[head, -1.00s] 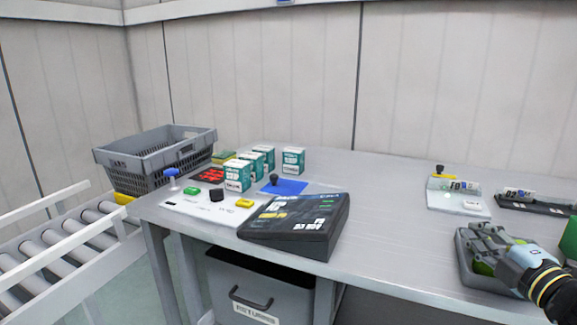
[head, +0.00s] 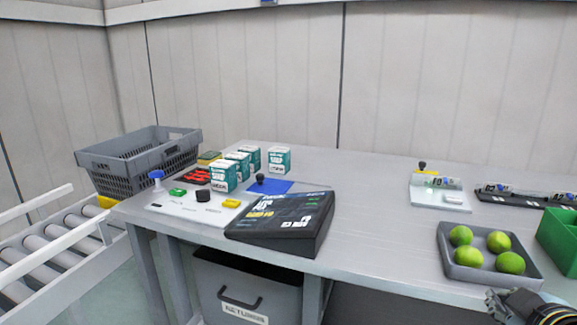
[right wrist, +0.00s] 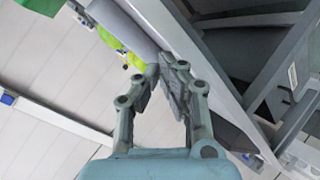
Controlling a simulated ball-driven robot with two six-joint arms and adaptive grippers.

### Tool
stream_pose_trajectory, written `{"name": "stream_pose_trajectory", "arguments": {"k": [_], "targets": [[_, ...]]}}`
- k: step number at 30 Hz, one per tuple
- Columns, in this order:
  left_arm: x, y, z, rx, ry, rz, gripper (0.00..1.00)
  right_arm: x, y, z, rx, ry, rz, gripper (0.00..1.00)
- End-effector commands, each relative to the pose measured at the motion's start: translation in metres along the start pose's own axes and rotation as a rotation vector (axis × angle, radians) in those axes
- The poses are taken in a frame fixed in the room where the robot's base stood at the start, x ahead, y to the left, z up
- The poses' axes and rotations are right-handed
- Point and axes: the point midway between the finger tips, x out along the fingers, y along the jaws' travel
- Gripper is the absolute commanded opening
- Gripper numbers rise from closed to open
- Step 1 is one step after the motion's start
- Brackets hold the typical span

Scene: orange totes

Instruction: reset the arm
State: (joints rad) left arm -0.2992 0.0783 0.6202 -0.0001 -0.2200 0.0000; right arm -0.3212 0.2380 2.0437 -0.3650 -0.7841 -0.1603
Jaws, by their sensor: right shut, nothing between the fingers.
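My right gripper (head: 500,300) shows only in part at the lower right corner of the head view, just in front of the table's front edge. In the right wrist view my right gripper's fingers (right wrist: 160,72) are together with nothing between them. The wrist view is tilted, with the table edge and floor behind the fingers. My left gripper is in neither view.
A grey tray (head: 448,265) of several green limes (head: 499,242) sits near the right gripper, beside a green bin (head: 558,238). A dark console (head: 285,225), several teal-white boxes (head: 278,160) and a grey basket (head: 135,165) are further left. The table's middle (head: 365,210) is clear.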

Motion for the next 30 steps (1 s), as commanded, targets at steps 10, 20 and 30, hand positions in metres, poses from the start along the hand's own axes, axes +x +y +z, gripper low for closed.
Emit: {"name": "stream_pose_trajectory", "arguments": {"k": [10, 20, 30], "targets": [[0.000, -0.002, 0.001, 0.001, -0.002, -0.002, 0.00, -0.110, -0.068, 0.053, 0.310, -0.377, -0.303, 0.00], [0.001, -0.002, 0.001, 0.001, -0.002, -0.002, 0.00, -0.179, -0.105, 0.075, 0.410, -0.586, -0.482, 0.00], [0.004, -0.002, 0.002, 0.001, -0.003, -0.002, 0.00, -0.118, -0.159, 0.128, 0.406, -0.622, -0.485, 0.00]]}}
